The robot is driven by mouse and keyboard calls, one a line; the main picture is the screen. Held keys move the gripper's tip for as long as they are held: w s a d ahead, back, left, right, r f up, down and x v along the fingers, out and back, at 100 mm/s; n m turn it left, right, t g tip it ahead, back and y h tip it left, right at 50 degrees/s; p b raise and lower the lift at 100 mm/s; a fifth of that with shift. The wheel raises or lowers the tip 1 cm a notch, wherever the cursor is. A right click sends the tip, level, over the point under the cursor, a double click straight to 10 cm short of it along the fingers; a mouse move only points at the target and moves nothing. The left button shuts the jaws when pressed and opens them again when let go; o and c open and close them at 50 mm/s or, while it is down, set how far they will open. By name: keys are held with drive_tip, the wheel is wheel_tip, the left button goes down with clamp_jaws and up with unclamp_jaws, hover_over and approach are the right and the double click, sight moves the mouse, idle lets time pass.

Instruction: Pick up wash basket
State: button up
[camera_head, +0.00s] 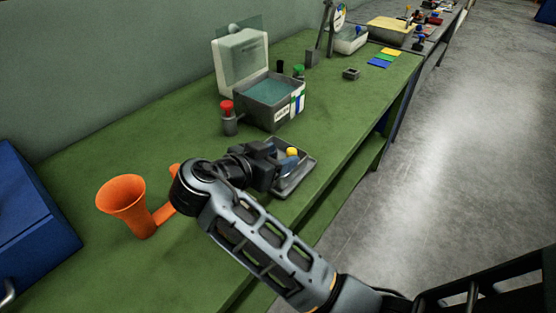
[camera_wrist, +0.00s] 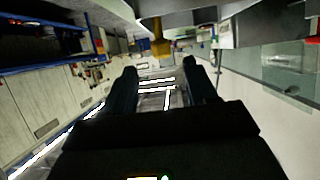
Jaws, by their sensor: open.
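I cannot clearly make out a wash basket. A grey box (camera_head: 288,110) with an open pale lid (camera_head: 241,58) and a teal interior stands on the green bench; whether a basket sits in it I cannot tell. My gripper (camera_head: 280,158) is over the bench, nearer than the box, beside a grey tray (camera_head: 303,178) holding yellow and blue items. In the wrist view my gripper (camera_wrist: 160,68) has its two dark fingers apart with nothing held between them. A blurred yellow thing (camera_wrist: 161,46) shows beyond the fingertips.
An orange funnel-shaped part (camera_head: 125,200) stands left of my arm, and a blue cabinet (camera_head: 30,215) at the far left. A red-topped bottle (camera_head: 228,118) is beside the box. A small dark block (camera_head: 351,74) and coloured cards (camera_head: 383,58) lie further back. The aisle floor at right is clear.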

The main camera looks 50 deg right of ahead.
sight(290, 151)
drive_tip(key=shift+p+x, duration=0.3)
drive_tip(key=shift+x, duration=1.6)
drive_tip(key=shift+w+r, duration=0.1)
drive_tip(key=shift+w, duration=0.05)
drive_tip(key=shift+c, duration=0.4)
clamp_jaws()
